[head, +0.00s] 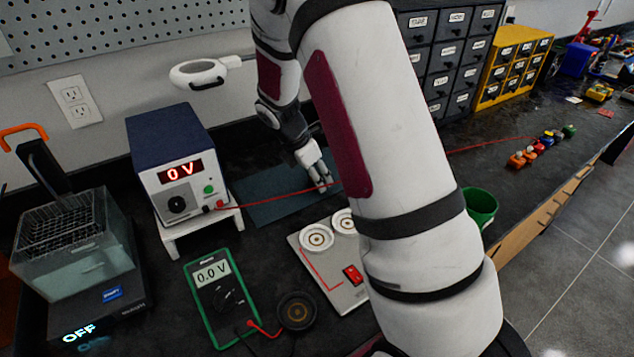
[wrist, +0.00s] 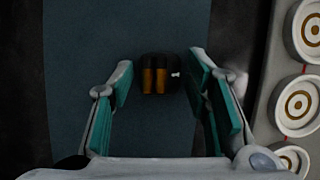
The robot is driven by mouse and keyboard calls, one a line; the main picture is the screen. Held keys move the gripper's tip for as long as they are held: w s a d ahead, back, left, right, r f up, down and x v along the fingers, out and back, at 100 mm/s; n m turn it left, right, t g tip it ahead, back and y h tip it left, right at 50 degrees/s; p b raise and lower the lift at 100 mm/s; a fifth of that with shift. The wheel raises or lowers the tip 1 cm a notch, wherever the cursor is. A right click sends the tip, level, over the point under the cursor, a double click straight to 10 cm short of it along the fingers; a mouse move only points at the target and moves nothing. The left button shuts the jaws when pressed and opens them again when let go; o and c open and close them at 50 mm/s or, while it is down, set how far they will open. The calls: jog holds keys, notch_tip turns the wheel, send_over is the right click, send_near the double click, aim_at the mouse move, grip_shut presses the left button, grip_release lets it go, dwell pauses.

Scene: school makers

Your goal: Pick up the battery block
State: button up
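The battery block (wrist: 154,80) shows in the wrist view as a small dark block with two orange-brown cells and a small pale mark on its right side. It lies on a dark blue-grey mat (wrist: 75,110). My gripper (wrist: 163,82) is open, with one teal-padded finger to the left of the block and one to the right. Gaps show on both sides, so neither finger appears to touch it. In the head view my gripper (head: 321,184) is low over the mat (head: 262,207), and I cannot make out the block there.
A board with round white pads (head: 317,238) and a red switch stands right of the mat. A power supply (head: 178,170) reading 0 V is on the left. A green multimeter (head: 220,300) is in front. A red wire (head: 270,196) crosses the mat. A green cup (head: 482,205) is at right.

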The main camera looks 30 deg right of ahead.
jog(key=c, duration=0.6)
jog(key=shift+c, duration=0.2)
jog(key=shift+r, duration=0.1)
